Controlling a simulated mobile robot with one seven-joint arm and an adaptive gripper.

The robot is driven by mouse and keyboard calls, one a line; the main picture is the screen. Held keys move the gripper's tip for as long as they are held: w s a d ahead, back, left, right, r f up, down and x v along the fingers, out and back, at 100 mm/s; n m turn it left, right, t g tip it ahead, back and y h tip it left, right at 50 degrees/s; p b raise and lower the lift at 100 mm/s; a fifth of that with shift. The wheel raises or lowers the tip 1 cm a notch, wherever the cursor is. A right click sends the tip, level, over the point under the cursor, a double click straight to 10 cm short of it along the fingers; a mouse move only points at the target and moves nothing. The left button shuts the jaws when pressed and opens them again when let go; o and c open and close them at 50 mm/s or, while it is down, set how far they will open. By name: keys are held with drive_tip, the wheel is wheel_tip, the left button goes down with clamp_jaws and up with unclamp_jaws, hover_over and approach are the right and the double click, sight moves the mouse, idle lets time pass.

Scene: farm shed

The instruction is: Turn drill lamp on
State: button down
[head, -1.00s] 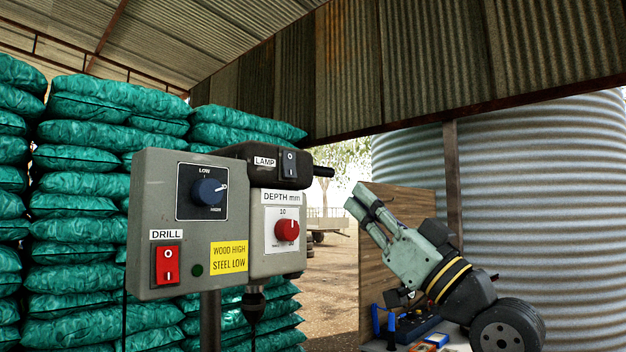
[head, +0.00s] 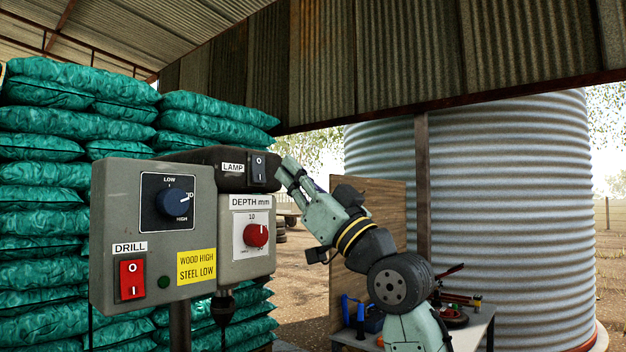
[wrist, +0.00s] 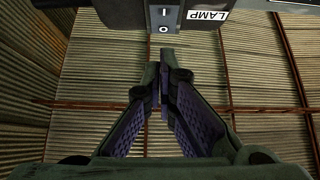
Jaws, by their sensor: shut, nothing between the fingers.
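The drill press stands at the left in the head view. Its lamp switch (head: 258,168) is a dark rocker marked O above and I below, right of the white LAMP label (head: 233,168). My gripper (head: 285,166) is shut and empty, its fingertips close to the right of the lamp switch. In the wrist view, the rocker (wrist: 164,18) is at the top centre, beside the LAMP label (wrist: 207,15). The shut fingertips (wrist: 166,55) point at it from just below, and I cannot tell whether they touch. The lamp itself cannot be made out.
The drill box (head: 110,220) carries a red DRILL rocker (head: 132,280) and a blue speed knob (head: 172,203). A red depth knob (head: 256,235) is below the lamp switch. Green sacks (head: 40,170) are stacked behind. A workbench (head: 470,330) with tools stands at the right.

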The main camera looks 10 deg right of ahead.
sight(260, 165)
drive_tip(key=shift+w+a+f+p, duration=0.15)
drive_tip(key=shift+w+a+p, duration=0.1)
drive_tip(key=shift+w+a, duration=0.45)
drive_tip(key=shift+w+a+f+p, duration=0.15)
drive_tip(key=shift+w+a+p, duration=0.1)
drive_tip(key=shift+w+a, duration=0.4)
drive_tip(key=shift+w+a+f+t+y+b, duration=0.35)
drive_tip(key=shift+f+b, duration=0.25)
drive_tip(key=shift+b, duration=0.55)
drive_tip(key=shift+s+d+r+p, duration=0.1)
drive_tip(key=shift+r+p, duration=0.2)
drive_tip(key=shift+r, duration=0.1)
